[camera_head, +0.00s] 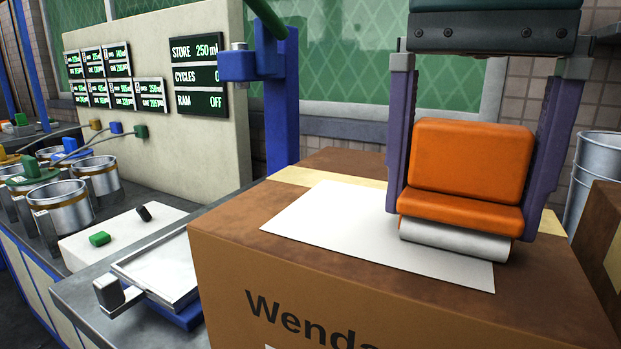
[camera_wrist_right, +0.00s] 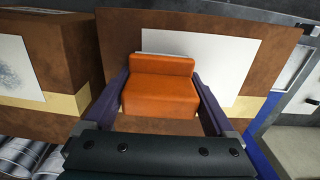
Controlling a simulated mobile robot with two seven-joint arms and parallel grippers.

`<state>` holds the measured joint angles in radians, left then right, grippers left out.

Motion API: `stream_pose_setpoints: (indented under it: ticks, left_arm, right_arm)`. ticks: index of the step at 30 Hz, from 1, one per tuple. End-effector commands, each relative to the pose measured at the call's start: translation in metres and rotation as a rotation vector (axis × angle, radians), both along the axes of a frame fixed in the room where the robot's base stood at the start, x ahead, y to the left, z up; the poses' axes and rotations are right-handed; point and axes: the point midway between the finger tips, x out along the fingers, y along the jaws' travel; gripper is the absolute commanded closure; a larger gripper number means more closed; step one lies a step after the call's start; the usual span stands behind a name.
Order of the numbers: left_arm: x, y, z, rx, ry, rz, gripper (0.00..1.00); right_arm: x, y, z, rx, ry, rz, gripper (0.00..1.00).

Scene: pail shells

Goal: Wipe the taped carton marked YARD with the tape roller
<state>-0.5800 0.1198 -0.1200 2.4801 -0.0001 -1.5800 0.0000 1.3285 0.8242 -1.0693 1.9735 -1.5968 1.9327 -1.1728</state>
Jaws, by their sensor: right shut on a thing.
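The tape roller (camera_head: 468,165) has an orange block and a white roller (camera_head: 455,240) along its lower edge. My right gripper (camera_head: 470,205) is shut on the orange block, one purple finger at each side. The roller is at a white sheet (camera_head: 370,225) on top of a brown taped carton (camera_head: 225,255); I cannot tell whether it touches. The front lettering reads "Wenda", cut off by the frame; no YARD mark is readable. The wrist view also shows the roller (camera_wrist_right: 160,88) over this carton. My left gripper is not in view.
A second carton (camera_head: 600,240) stands close on the right; the wrist view shows a speckled white label (camera_wrist_right: 15,70) on it. A metal bucket (camera_head: 595,165) is behind it. A blue post (camera_head: 282,110), a tray (camera_head: 165,270) and several metal pots (camera_head: 70,208) stand left.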

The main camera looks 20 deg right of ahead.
Motion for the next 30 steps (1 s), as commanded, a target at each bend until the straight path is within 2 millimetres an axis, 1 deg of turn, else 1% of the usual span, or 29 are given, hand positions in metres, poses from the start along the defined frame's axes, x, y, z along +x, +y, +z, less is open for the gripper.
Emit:
stream_pose_setpoints:
  ticks: [4,11,14,17,30]
  left_arm:
    - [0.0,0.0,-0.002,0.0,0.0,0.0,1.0]
    - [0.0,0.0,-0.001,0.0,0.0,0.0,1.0]
    - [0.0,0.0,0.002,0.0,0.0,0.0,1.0]
    - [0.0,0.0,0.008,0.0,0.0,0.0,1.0]
    - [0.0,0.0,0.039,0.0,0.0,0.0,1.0]
  right_arm:
    - [-0.004,-0.003,0.0,0.001,-0.001,0.0,0.55]
    - [-0.003,-0.003,0.002,0.002,-0.002,0.0,0.55]
    - [-0.003,-0.003,0.005,0.002,-0.004,0.0,0.55]
    - [-0.003,-0.002,0.014,0.003,-0.005,0.0,0.55]
    - [-0.002,-0.002,0.062,0.004,-0.007,0.0,0.55]
